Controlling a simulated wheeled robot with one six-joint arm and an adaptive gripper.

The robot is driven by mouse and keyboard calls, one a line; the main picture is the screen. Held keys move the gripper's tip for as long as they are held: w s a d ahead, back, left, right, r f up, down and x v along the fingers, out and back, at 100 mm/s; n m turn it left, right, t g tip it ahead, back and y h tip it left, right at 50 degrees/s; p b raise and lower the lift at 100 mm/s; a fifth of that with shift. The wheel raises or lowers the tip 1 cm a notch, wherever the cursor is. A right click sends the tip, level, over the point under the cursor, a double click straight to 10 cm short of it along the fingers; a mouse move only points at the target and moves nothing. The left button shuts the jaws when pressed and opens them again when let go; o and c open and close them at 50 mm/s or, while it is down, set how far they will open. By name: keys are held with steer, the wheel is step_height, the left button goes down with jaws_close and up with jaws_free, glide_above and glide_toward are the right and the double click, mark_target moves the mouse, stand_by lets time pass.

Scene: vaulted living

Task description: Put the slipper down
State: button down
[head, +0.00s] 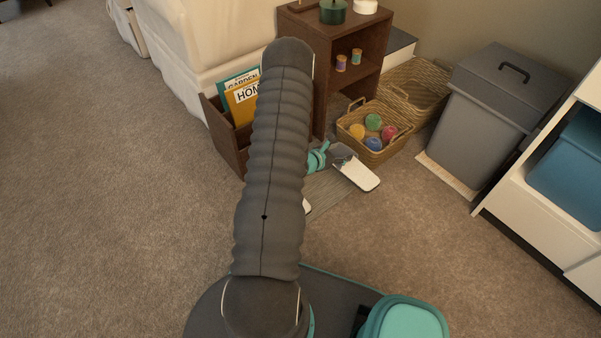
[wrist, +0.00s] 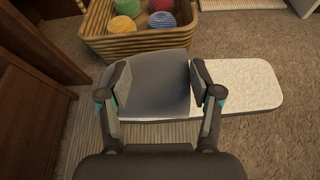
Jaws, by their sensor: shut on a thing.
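My gripper (wrist: 160,88) is shut on the slipper (wrist: 158,78), with one finger on each side of its grey upper. The slipper's pale insole (wrist: 245,86) reaches out to the right of the fingers. In the head view the slipper (head: 357,174) shows right of my arm, in front of the basket, with my gripper (head: 325,157) at its grey end. A striped mat (head: 333,197) lies beneath; it also shows in the wrist view (wrist: 85,135). I cannot tell whether the slipper touches the mat. A small white piece (head: 307,207) beside my arm may be another slipper, mostly hidden.
A wicker basket of coloured balls (head: 368,156) stands just behind the slipper. A dark wooden shelf (head: 325,60) and a box of magazines (head: 224,130) stand to the left. A lidded grey bin (head: 480,120) is at right. Carpet (head: 420,240) in front is clear.

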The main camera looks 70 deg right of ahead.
steer(key=shift+w+d+f+b, duration=0.35)
steer(key=shift+w+d+f, duration=0.15)
steer(key=shift+w+f, duration=1.3)
steer(key=shift+w+d+f+b, duration=0.35)
steer(key=shift+w+d+f, duration=0.1)
steer(key=shift+w+f, duration=1.35)
steer(key=shift+w+d+f+b, duration=0.35)
steer(key=shift+w+d+f, duration=0.15)
steer(key=shift+w+f, duration=1.25)
steer(key=shift+c, duration=1.1)
jaws_free()
steer(key=shift+w+a+r, duration=0.15)
steer(key=p+v, duration=0.1)
steer(key=v, duration=1)
steer(key=shift+a, duration=0.25)
steer(key=shift+w+r, duration=0.1)
